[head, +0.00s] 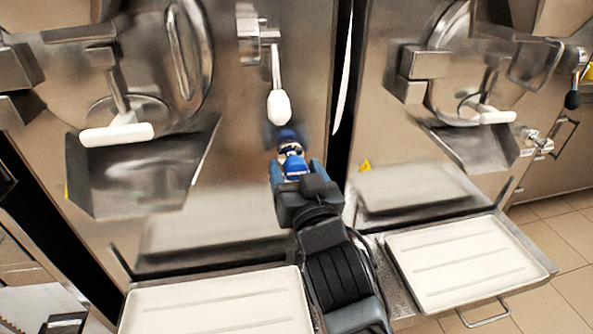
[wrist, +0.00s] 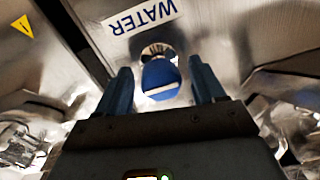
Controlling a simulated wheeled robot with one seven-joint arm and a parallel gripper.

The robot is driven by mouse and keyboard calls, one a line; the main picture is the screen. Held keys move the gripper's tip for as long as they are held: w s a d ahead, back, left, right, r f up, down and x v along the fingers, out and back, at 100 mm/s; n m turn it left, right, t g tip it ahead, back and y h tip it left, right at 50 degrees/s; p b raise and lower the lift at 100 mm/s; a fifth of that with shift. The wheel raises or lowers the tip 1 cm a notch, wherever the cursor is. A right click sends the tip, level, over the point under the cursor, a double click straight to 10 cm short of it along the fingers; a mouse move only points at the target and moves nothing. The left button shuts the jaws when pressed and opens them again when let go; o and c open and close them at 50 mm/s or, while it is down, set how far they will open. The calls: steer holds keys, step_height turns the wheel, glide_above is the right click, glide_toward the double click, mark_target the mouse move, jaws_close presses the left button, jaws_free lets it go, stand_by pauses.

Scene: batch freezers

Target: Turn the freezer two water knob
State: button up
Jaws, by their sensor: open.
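The blue water knob (head: 291,160) is on the front panel of the left freezer in the head view, below a white-tipped lever. In the wrist view the blue knob (wrist: 160,77) sits between the two fingers, under a white label (wrist: 143,14) reading WATER. My gripper (head: 292,172) is open with one finger on each side of the knob; in the wrist view my gripper (wrist: 162,85) shows a gap between each finger and the knob. I cannot tell whether the fingertips reach past the knob's front.
A white-tipped lever (head: 279,106) hangs just above the knob. A chute (head: 145,175) with a white handle (head: 117,134) juts out at left. White trays (head: 215,305) and (head: 465,262) lie below on both sides of my arm. A second freezer (head: 400,140) stands at right.

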steer(key=c, duration=1)
steer(key=shift+c, duration=0.2)
steer(key=shift+n, duration=0.3)
steer(key=shift+r+n+p, duration=0.15)
steer(key=shift+n+p, duration=0.75)
steer(key=shift+n, duration=0.1)
steer(key=n+p, duration=0.2)
steer(key=n, duration=0.1)
steer(key=n+p, duration=0.3)
steer(key=n, duration=0.2)
steer(key=shift+d, duration=0.1)
steer(key=shift+n+h+p, duration=0.35)
steer(key=shift+n+h, duration=0.05)
steer(key=shift+n, duration=0.6)
